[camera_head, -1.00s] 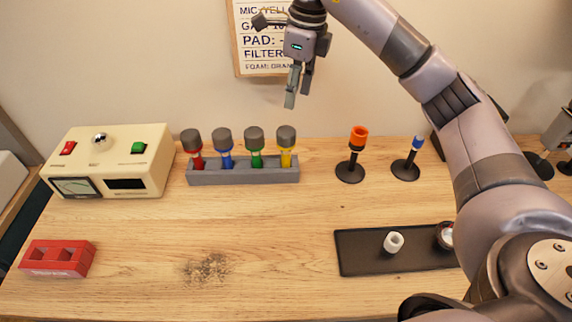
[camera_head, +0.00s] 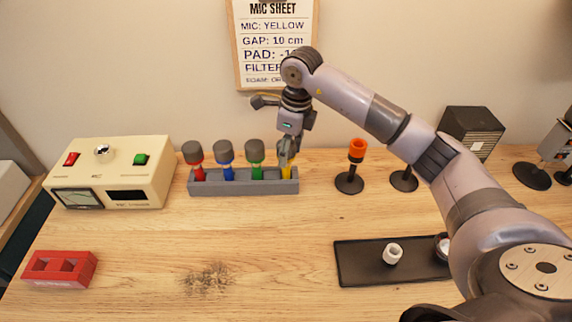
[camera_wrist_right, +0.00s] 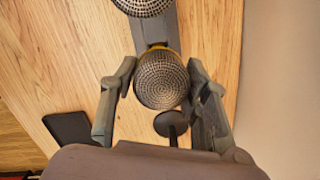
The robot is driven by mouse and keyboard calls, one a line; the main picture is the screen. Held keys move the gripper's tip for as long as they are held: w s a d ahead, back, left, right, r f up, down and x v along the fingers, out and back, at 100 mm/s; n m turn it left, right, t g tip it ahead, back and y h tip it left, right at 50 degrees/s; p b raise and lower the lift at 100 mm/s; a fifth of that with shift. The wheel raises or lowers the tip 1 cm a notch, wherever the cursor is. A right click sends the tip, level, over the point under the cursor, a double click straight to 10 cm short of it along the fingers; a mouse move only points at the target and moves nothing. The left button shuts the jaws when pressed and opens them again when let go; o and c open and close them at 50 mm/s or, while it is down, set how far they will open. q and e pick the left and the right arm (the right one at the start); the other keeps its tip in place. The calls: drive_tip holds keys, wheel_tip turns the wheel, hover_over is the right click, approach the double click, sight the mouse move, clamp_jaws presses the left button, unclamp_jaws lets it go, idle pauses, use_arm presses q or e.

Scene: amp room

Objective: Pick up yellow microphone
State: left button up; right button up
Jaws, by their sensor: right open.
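The yellow microphone (camera_head: 287,173) stands in the right end of the grey rack (camera_head: 240,187). In the head view its head is mostly hidden behind my right gripper (camera_head: 287,150), which is over it. The right wrist view shows the round grey mesh head (camera_wrist_right: 161,79) between the two spread fingers of my right gripper (camera_wrist_right: 160,100), with a bit of yellow behind it. The fingers are open, one on each side. The red (camera_head: 194,158), blue (camera_head: 225,158) and green (camera_head: 255,158) microphones stand upright in the rack to the left. My left gripper is not in view.
A cream control box (camera_head: 112,173) stands left of the rack. A stand with an orange top (camera_head: 356,150) stands to the right. A black tray (camera_head: 365,270) holds a white piece (camera_head: 393,254). A red block (camera_head: 58,268) lies front left. The middle of the table is clear.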

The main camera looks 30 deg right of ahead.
wheel_tip(320, 180, down, 4)
drive_tip(key=shift+w+a+f+p, duration=0.1)
drive_tip(key=shift+w+a+p, duration=0.05)
drive_tip(key=shift+p, duration=0.2)
drive_tip(key=shift+c, duration=0.5)
clamp_jaws()
